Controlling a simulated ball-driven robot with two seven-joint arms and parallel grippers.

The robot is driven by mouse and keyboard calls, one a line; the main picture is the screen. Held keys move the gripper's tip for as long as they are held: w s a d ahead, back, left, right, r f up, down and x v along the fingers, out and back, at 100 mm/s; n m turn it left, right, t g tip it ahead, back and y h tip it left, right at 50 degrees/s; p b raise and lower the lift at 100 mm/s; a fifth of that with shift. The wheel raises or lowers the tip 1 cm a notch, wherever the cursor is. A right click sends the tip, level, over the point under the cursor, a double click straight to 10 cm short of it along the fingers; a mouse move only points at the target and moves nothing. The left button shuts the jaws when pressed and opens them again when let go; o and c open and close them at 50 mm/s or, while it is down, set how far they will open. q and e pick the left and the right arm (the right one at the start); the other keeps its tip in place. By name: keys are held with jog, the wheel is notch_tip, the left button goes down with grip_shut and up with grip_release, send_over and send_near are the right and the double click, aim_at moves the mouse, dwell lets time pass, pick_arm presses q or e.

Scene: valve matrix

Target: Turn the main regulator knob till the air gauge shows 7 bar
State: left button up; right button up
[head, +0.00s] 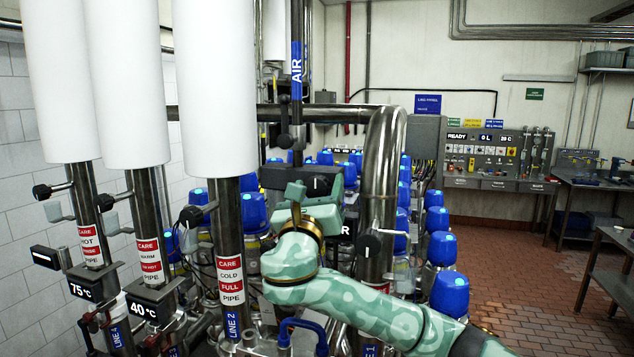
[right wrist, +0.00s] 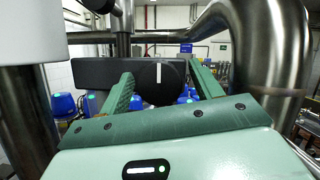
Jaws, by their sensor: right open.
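The main regulator knob (right wrist: 160,82) is black and round with a white line that stands upright in the right wrist view. It sits on a dark box-shaped body, also seen in the head view below the blue AIR label (head: 296,62). My right gripper (right wrist: 160,72) is open, with one green finger on each side of the knob. I cannot tell whether the fingers touch it. In the head view the right gripper (head: 316,190) is at the regulator, partly hiding it. I see no readable air gauge face. My left gripper is not in view.
A thick steel pipe bend (head: 385,150) rises just right of the regulator. A white-wrapped pipe (head: 215,80) stands close on the left. Several blue-capped valves (head: 450,293) stand around and behind. A control panel (head: 495,155) is on the back wall; the tiled floor at right is clear.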

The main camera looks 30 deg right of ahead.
jog(key=c, duration=1)
jog(key=shift+o, duration=0.2)
jog(key=shift+f+m+g+h+b, duration=0.15)
jog(key=shift+m+g+h+b, duration=0.4)
jog(key=shift+m+b, duration=0.65)
jog(key=m+g+h+b, duration=0.1)
jog(key=m, duration=0.3)
jog(key=shift+w+g, duration=0.1)
jog(key=shift+g, duration=0.25)
jog(key=m+g+h+b, duration=0.1)
jog(key=m+b, duration=0.1)
jog(key=m, duration=0.1)
jog(key=shift+m+g+b, duration=0.65)
jog(key=shift+m+g, duration=0.25)
jog(key=shift+m, duration=0.8)
jog(key=shift+h, duration=0.25)
